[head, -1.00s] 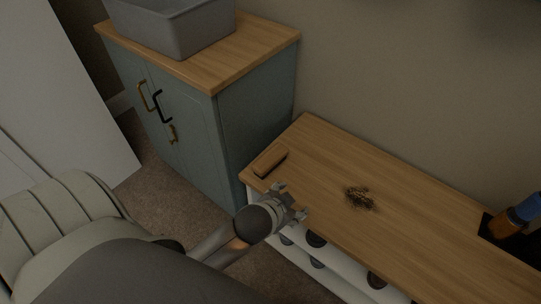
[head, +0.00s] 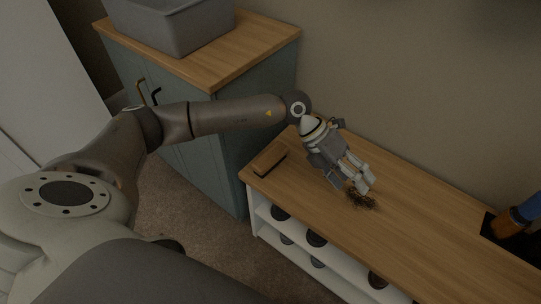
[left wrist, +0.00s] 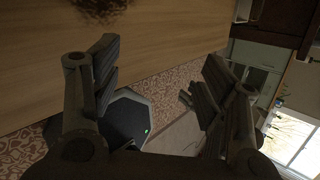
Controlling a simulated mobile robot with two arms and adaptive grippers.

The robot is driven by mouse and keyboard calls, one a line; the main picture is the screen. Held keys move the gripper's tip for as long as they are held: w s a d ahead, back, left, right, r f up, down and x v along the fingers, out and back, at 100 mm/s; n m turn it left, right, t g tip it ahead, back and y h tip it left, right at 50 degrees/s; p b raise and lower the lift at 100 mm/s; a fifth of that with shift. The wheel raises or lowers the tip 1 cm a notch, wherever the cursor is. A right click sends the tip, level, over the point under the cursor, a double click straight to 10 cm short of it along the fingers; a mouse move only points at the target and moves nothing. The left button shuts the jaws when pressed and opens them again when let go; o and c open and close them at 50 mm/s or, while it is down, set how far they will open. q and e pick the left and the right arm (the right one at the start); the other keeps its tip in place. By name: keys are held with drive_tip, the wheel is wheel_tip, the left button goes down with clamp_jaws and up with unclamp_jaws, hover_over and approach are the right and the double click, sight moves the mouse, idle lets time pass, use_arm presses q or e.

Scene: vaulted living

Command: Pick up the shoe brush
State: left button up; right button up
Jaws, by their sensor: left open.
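The shoe brush (head: 268,161) appears as a brown wooden block with a dark underside. It lies at the left end of the wooden bench top (head: 425,222). My left gripper (head: 357,185) is open and empty, above the bench to the right of the brush, near a dark patch of dirt (head: 362,200). In the left wrist view the two fingers of the left gripper (left wrist: 160,82) are spread apart, and the brush does not show between them. My right gripper is not in view.
A blue-green cabinet (head: 232,140) with a grey bin (head: 180,30) on top stands left of the bench. Shoes sit on the shelves below. A dark tray (head: 490,228) with an orange and blue bottle (head: 515,215) is at the right.

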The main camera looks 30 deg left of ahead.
use_arm(q)
drive_tip(key=w+a+f+y, duration=0.2)
drive_tip(key=a+y, duration=0.3)
drive_tip(key=a, duration=0.9)
drive_tip(key=r+g+y, duration=0.1)
drive_tip(key=y, duration=0.3)
hover_over(270, 155)
drive_tip(key=d, duration=0.1)
drive_tip(key=shift+w+n, duration=0.15)
drive_tip(key=shift+n, duration=0.25)
drive_tip(key=f, duration=0.3)
drive_tip(key=f+b, duration=0.1)
drive_tip(key=shift+a+f, duration=0.25)
drive_tip(key=shift+f, duration=0.5)
drive_tip(key=f, duration=0.1)
drive_tip(key=f+b, duration=0.1)
drive_tip(key=f, duration=0.3)
drive_tip(key=shift+a+b, duration=0.25)
drive_tip(key=shift+b, duration=0.05)
drive_tip(key=c, duration=1.2)
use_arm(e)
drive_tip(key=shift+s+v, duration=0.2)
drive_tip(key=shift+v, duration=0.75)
use_arm(q)
drive_tip(key=shift+o, duration=0.2)
drive_tip(key=shift+r, duration=0.2)
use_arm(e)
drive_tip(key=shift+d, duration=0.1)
